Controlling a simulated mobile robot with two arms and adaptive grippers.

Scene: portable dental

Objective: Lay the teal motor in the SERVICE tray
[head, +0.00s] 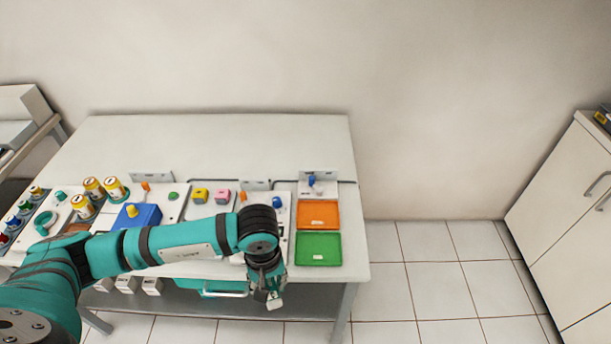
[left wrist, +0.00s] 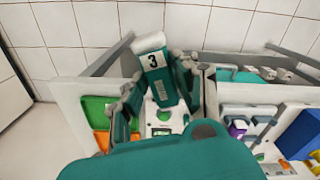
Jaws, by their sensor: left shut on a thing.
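My left gripper (head: 266,285) hangs at the front edge of the table, just left of the trays. In the left wrist view its fingers (left wrist: 163,88) are shut on the teal motor (left wrist: 162,88), which has a white end marked 3. In the head view only the motor's pale end (head: 274,302) shows below the fingers. A green tray (head: 318,249) and an orange tray (head: 318,214) lie at the table's right end, both looking empty. Their labels are too small to read, so I cannot tell which is SERVICE. My right gripper is out of view.
Several yellow-topped cylinders (head: 93,186), a blue block (head: 142,216) and small yellow and pink parts (head: 222,196) stand on the table (head: 220,140) to the left. A shelf with white boxes (head: 151,286) is below. The table's back is clear. A cabinet (head: 565,205) stands far right.

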